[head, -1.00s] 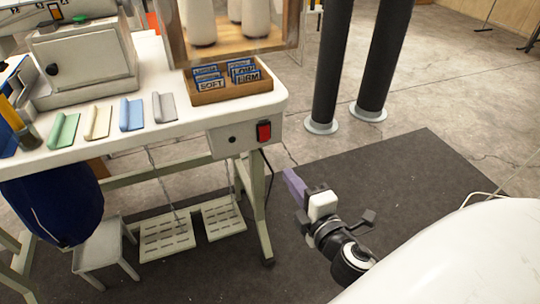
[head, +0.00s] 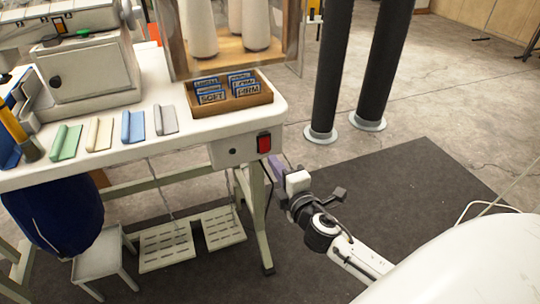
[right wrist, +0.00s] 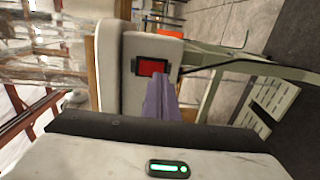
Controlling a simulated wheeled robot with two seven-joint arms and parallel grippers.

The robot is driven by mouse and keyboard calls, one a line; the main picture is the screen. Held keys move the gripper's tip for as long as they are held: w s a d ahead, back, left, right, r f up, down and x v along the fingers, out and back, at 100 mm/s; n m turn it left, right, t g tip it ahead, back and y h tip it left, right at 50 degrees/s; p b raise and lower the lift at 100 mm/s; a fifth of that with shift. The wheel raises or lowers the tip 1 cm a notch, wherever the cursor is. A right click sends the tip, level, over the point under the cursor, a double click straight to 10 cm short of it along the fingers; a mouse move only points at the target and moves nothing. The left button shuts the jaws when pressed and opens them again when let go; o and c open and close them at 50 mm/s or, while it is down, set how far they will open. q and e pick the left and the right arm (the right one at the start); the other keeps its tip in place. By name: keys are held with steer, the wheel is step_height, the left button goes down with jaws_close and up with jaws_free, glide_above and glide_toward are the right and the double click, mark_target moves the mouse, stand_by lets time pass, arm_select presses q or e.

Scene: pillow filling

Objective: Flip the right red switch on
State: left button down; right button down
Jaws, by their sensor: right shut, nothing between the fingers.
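The red switch (head: 264,143) sits in a black frame on the light switch box under the table's front right corner. The red switch also shows in the right wrist view (right wrist: 152,67), just beyond my fingertips. My right gripper (head: 275,162) is shut and empty, its purple fingers just below and right of the switch in the head view. In the right wrist view the purple fingers (right wrist: 161,98) point at the switch's lower edge. I cannot tell whether they touch it. My left gripper is not in view.
The white table (head: 130,150) carries a card tray (head: 231,108) and several coloured strips. A table leg (head: 258,220) and a dark cable are close to my right gripper. Pedals (head: 165,245) and a stool (head: 103,262) stand below. Dark posts (head: 328,70) rise behind.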

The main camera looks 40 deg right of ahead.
mark_target(265, 151)
steer(key=x, duration=0.3)
steer(key=shift+w, duration=0.25)
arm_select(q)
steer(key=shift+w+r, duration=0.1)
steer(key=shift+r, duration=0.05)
arm_select(e)
steer(key=shift+w+d+f, duration=0.1)
steer(key=shift+w+d, duration=0.05)
steer(key=shift+w, duration=0.05)
